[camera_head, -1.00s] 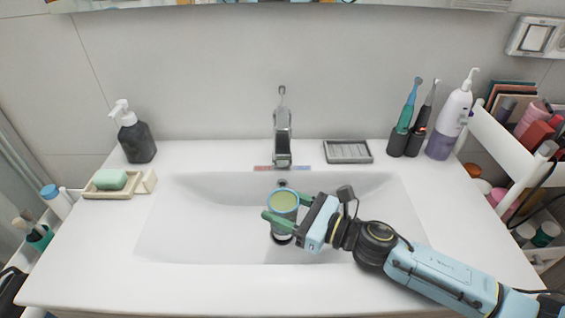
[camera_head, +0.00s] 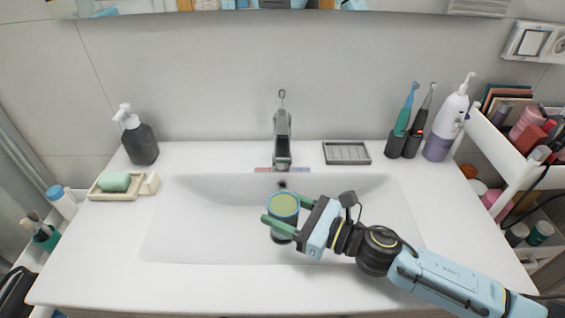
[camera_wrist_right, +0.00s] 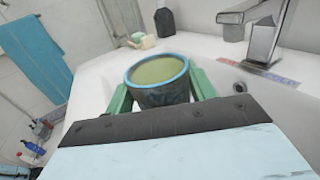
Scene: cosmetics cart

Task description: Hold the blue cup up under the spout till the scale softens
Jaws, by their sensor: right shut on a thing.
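The cup (camera_head: 284,206) has a blue rim and grey sides and is full of a yellow-green liquid. It also shows in the right wrist view (camera_wrist_right: 160,95). My right gripper (camera_head: 283,221) is shut on it, with a green finger on each side, and holds it upright over the sink basin. The faucet (camera_head: 282,138) stands at the back of the basin, its spout (camera_head: 282,163) behind and above the cup in the head view. The cup is in front of the spout, apart from it. I cannot make out any scale on the spout. My left gripper is out of view.
The white basin (camera_head: 200,220) is otherwise empty. A soap dispenser (camera_head: 139,142) and soap dish (camera_head: 118,193) stand on the left. A grey tray (camera_head: 346,153), electric toothbrushes (camera_head: 404,125) and a white bottle (camera_head: 446,125) stand at the back right. A loaded cart (camera_head: 510,150) is at far right.

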